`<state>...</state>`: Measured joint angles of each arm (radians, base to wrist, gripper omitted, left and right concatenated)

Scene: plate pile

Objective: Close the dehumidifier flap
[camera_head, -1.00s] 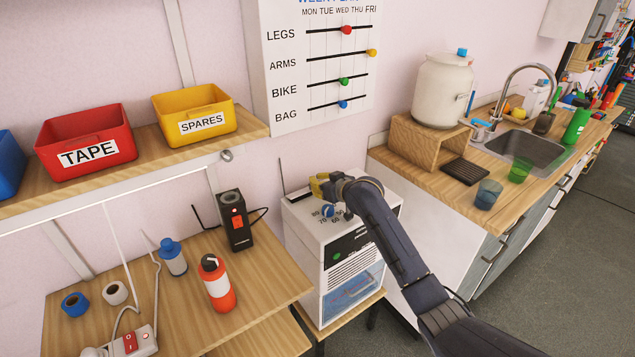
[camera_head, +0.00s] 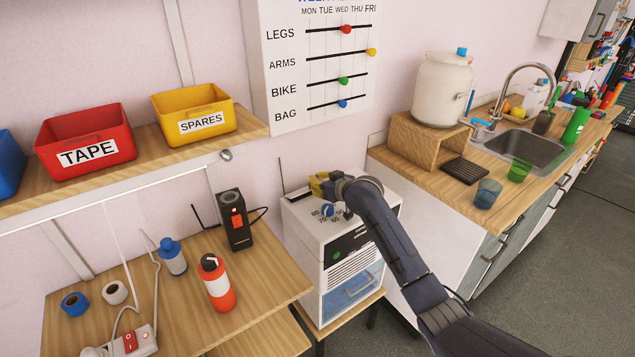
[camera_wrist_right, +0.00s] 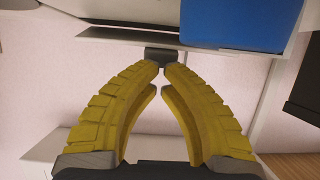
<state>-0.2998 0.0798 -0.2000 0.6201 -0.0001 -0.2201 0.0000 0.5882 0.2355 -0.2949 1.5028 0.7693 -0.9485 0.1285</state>
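The dehumidifier (camera_head: 356,265) is a white box at the centre of the head view. It has a blue dial (camera_head: 327,211) with numbers on top, a dark panel with a green dot, front slats and a bluish see-through lower front. I cannot clearly make out its flap; my right arm covers part of the top and right side. My right gripper (camera_head: 318,186), with yellow fingers, is at the top's back left. In the right wrist view its fingertips (camera_wrist_right: 162,68) nearly meet, with a small dark block (camera_wrist_right: 163,56) just beyond and nothing clearly held. My left gripper is out of view.
A wooden bench (camera_head: 262,268) with a red bottle (camera_head: 217,288) and a black device (camera_head: 235,222) stands to the left. A shelf with bins (camera_head: 195,116) is above it. A sink counter (camera_head: 440,177) stands close on the right.

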